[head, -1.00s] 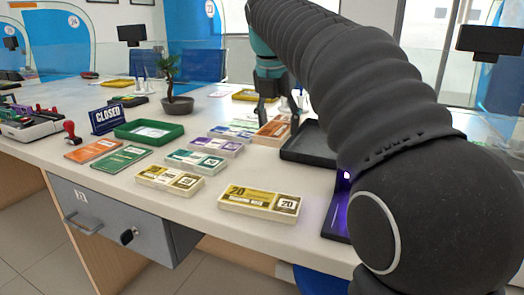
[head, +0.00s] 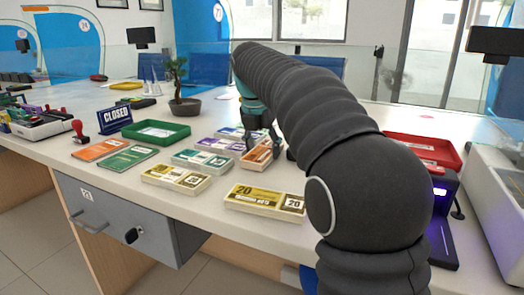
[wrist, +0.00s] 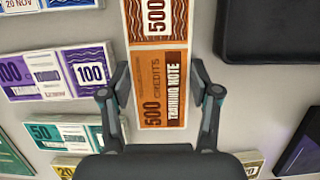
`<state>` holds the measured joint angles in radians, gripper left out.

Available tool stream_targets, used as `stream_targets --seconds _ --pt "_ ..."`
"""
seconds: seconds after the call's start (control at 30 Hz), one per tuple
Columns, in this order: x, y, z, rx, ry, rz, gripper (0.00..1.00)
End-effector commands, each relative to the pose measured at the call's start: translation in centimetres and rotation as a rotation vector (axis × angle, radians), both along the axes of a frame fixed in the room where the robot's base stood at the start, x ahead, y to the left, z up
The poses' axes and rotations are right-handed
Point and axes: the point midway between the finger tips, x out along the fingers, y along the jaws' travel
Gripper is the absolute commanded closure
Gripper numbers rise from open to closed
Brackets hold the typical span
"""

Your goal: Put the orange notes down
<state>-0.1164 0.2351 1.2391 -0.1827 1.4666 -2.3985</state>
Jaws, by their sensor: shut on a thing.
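The orange notes (head: 259,155), a banded bundle marked 500, are between the fingers of my gripper (wrist: 161,82), which is shut on them. In the wrist view the orange notes (wrist: 163,95) lie lengthwise between the fingertips. In the head view my gripper (head: 266,138) is low over the white counter (head: 225,213), to the right of the purple notes (head: 215,145). The bundle is level or nearly level; I cannot tell whether it touches the counter. My arm hides part of the area behind it.
Green notes (head: 202,161), small yellow notes (head: 176,177) and large yellow notes (head: 264,199) lie close by. Blue notes (head: 232,132) lie behind. A dark tray (wrist: 270,30) is to the right in the wrist view. A red tray (head: 425,150) stands right of my arm.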

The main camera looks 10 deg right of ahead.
Motion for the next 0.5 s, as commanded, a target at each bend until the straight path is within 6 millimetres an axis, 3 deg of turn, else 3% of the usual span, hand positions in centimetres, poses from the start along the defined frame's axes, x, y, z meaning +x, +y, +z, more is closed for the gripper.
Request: stream_targets --seconds 0.33,0.37,0.4,0.5 --pt "-0.03 0.01 -0.28 0.000 0.000 0.000 0.81" --pt "-0.02 0.01 -0.26 0.000 0.000 0.000 0.33" --pt "-0.02 0.00 -0.23 0.000 0.000 0.000 0.28" --pt "-0.02 0.00 -0.23 0.000 0.000 0.000 0.28"
